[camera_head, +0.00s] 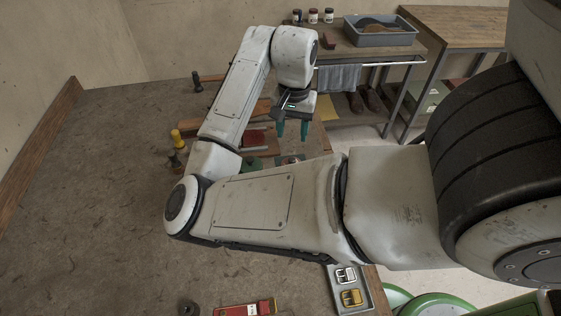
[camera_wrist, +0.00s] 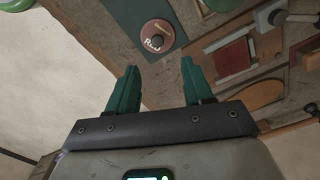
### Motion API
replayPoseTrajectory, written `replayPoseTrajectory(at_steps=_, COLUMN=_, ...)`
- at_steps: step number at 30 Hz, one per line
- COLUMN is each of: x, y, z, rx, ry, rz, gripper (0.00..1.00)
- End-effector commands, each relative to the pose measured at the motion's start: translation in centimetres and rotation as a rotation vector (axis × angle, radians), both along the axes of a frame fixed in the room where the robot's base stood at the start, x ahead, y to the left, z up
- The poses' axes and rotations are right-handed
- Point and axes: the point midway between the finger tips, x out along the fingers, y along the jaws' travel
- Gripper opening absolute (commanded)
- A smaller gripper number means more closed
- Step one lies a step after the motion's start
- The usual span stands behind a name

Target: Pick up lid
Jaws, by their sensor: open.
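A round reddish-brown lid (camera_wrist: 157,36) with pale lettering lies on a dark green mat (camera_wrist: 117,15) in the wrist view. It looks like the lid of a tin; whether a tin is under it I cannot tell. My gripper (camera_wrist: 158,80) is open and empty, with its two green fingers apart. The lid shows beyond the fingertips, and nothing is between them. In the head view my gripper (camera_head: 292,132) hangs above the bench near its far right edge, fingers pointing down. My own arm hides much of the bench below it there.
The workbench (camera_head: 110,190) has clear room at left. A yellow-topped tool (camera_head: 177,139) and a dark-handled tool (camera_head: 197,82) stand on it. A tray with buckles (camera_head: 371,306) sits at the near edge. A side table holds a grey tub (camera_head: 351,38) and small jars (camera_head: 313,15).

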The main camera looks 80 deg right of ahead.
Motion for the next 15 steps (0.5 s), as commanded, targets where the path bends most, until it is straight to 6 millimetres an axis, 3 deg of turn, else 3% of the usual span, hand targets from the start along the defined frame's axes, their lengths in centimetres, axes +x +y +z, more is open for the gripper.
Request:
replayPoseTrajectory(at_steps=6, x=-0.1, y=0.0, z=-3.5, rx=0.0, ry=0.005, rz=0.002, gripper=0.51)
replayPoseTrajectory(at_steps=15, x=-0.2, y=0.2, z=-5.6, rx=0.002, ry=0.002, rz=0.002, gripper=0.51)
